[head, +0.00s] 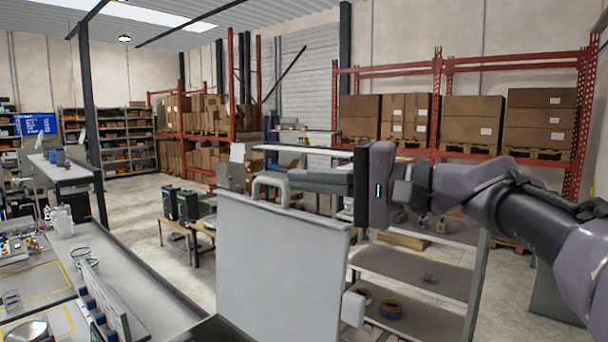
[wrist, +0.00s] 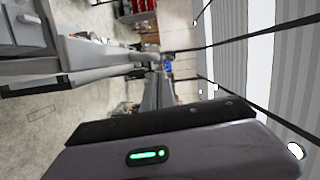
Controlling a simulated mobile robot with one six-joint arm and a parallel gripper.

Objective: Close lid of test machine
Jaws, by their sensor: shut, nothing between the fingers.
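The test machine's lid (head: 280,255) is a large pale grey panel standing raised, nearly upright, in the middle of the head view. A light grey curved handle (head: 265,186) sticks up at its top edge. My gripper (head: 292,178) reaches in from the right, fingers pointing left, shut and empty. Its fingertips are just above the lid's top edge, close to the handle; I cannot tell whether they touch. The machine's body is mostly hidden.
A grey workbench (head: 125,265) with containers runs along the left. A shelf unit (head: 415,270) with tape rolls stands behind the lid to the right. Red racks with boxes (head: 473,122) line the back.

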